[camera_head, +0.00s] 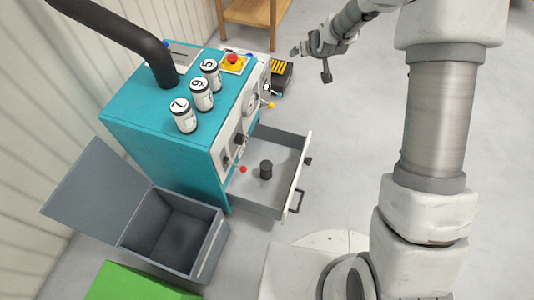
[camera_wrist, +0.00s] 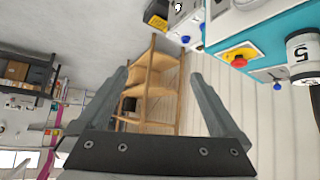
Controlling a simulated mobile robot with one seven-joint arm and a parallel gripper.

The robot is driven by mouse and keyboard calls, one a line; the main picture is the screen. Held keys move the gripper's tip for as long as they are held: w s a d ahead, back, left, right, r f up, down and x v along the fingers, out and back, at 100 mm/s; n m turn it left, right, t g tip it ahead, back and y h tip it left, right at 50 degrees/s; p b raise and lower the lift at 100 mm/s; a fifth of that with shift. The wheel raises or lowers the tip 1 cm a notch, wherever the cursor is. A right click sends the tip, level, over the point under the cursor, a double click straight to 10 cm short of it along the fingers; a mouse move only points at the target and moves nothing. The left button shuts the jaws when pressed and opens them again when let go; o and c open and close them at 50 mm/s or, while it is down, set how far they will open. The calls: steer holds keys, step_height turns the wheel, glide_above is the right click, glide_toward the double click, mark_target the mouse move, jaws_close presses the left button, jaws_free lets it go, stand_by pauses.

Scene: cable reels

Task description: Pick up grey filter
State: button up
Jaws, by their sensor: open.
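The grey filter (camera_head: 266,169) is a small dark grey cylinder standing upright in the open drawer (camera_head: 248,198) of the teal machine, in the head view. My gripper (camera_head: 297,51) is up at the top of the head view, above and to the right of the machine, well away from the filter. In the wrist view my gripper (camera_wrist: 158,90) shows two spread fingers with nothing between them. The filter is not in the wrist view.
The teal machine (camera_head: 152,118) carries white canisters numbered 5, 6 and 7 (camera_head: 183,115) and a red button (camera_head: 233,58). A grey open-lidded box (camera_head: 213,243) stands at its left front, near a green box (camera_head: 135,284). A wooden shelf (camera_wrist: 153,80) stands behind.

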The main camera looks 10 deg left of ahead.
steer(key=w+a+f+y+b, duration=0.1)
steer(key=a+f, duration=0.1)
steer(key=f, duration=0.5)
steer(key=w+a+f+b, duration=0.1)
steer(key=a+f+b, duration=0.1)
steer(key=f, duration=0.6)
steer(key=n+t+y+b, duration=0.1)
steer(key=t+y+b, duration=0.1)
steer(key=b, duration=0.6)
glide_toward(265, 162)
steer(key=x, duration=0.4)
steer(key=shift+w+d+f, duration=0.15)
steer(key=shift+w+f, duration=0.05)
steer(key=shift+f, duration=0.15)
steer(key=b+x, duration=0.1)
steer(key=x, duration=0.1)
steer(key=b+x, duration=0.1)
steer(key=x, duration=0.1)
steer(key=f+b+x, duration=0.1)
steer(key=x, duration=0.1)
steer(key=shift+s+b, duration=0.2)
steer(key=shift+b, duration=0.2)
steer(key=shift+w+a+f, duration=0.1)
steer(key=shift+w+a, duration=0.25)
steer(key=shift+w, duration=0.15)
steer(key=shift+c, duration=0.3)
steer(key=c, duration=1.4)
